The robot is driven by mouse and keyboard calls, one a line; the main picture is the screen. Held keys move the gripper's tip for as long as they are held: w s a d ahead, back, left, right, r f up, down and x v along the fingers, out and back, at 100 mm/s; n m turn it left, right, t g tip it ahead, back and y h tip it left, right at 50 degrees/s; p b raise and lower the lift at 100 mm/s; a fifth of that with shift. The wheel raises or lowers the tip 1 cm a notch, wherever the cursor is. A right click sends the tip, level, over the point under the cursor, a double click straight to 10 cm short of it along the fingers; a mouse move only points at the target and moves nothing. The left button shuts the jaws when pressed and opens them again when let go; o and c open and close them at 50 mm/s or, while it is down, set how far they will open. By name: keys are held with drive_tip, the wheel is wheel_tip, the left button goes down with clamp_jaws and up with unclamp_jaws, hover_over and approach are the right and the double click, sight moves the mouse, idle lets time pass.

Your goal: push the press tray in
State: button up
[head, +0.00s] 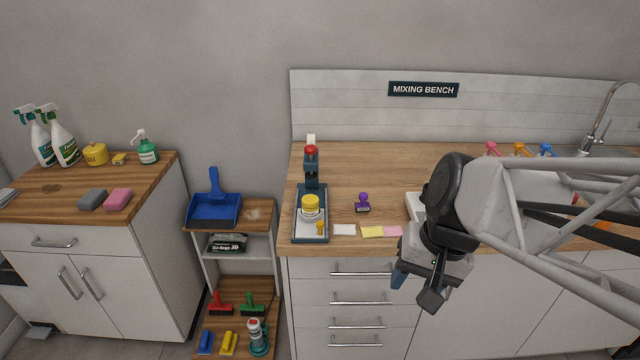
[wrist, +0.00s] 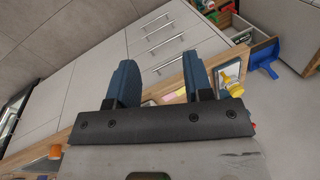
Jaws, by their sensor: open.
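The press (head: 312,172) stands on the wooden bench, dark blue with a red top. Its light tray (head: 303,232) sits at the front of the dark base, towards the bench's front edge. A yellow jar with a white band (head: 310,206) stands on the tray, with a small yellow piece (head: 320,227) beside it. My gripper (head: 414,292) is in front of the drawers, right of the press and apart from it. In the wrist view its two blue fingers (wrist: 162,82) are spread with nothing between them.
A purple stamp (head: 362,202), a white card (head: 344,230) and sticky notes (head: 378,232) lie right of the press. A white container (head: 413,206) is partly hidden by my arm. A low shelf with a blue dustpan (head: 213,206) stands left of the bench.

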drive_tip(key=w+a+f+m+g+y, duration=0.2)
drive_tip(key=w+a+f+m+y, duration=0.2)
drive_tip(key=w+a+m+y, duration=0.15)
drive_tip(key=m+t+y, duration=0.8)
drive_tip(key=m+y, duration=0.1)
drive_tip(key=m, duration=0.6)
approach(320, 222)
drive_tip(key=shift+n+h+x, duration=0.25)
drive_tip(key=shift+x, duration=0.85)
drive_tip(key=shift+a+f, duration=0.15)
drive_tip(key=shift+a, duration=0.05)
drive_tip(key=shift+x, duration=3.7)
clamp_jaws()
